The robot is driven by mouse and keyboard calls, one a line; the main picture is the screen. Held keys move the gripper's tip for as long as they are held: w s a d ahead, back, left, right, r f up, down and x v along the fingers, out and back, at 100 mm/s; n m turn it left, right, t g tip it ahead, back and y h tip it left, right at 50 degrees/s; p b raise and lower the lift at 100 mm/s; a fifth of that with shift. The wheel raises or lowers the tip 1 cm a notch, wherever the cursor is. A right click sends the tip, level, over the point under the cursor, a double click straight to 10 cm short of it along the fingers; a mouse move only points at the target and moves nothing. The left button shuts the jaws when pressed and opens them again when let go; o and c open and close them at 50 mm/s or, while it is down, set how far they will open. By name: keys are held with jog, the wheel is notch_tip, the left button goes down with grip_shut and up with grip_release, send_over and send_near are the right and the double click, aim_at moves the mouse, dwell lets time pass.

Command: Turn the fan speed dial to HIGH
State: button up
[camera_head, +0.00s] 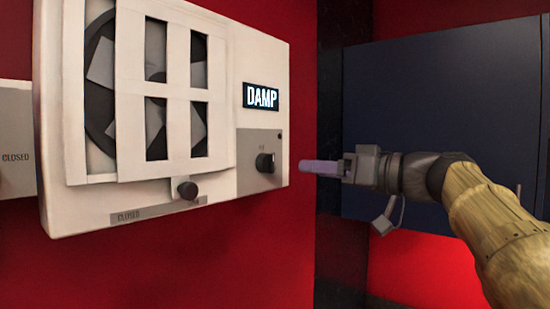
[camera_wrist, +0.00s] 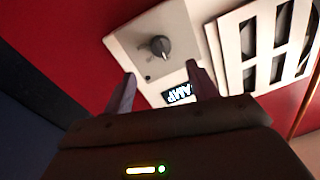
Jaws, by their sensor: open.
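The fan speed dial (camera_head: 265,163) is a small black knob on a grey plate at the lower right of the white fan unit (camera_head: 255,60). In the wrist view the dial (camera_wrist: 160,47) shows with a pale pointer mark, beyond and between my fingers; its setting is too small to read. My gripper (camera_head: 303,167) is to the right of the dial in the head view, apart from it, with its fingers pointing at it. In the wrist view my gripper (camera_wrist: 160,88) is open and empty. A lit display (camera_head: 261,97) above the dial reads DAMP.
A dark blue panel (camera_head: 440,110) stands behind my arm. Red wall surrounds the unit. Free space lies between my fingertips and the dial.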

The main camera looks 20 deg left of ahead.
aim_at(268, 163)
jog(key=p+x, duration=0.5)
jog(key=x, duration=0.5)
jog(key=shift+w+a, duration=0.1)
jog(key=shift+a, duration=0.2)
jog(key=c, duration=1)
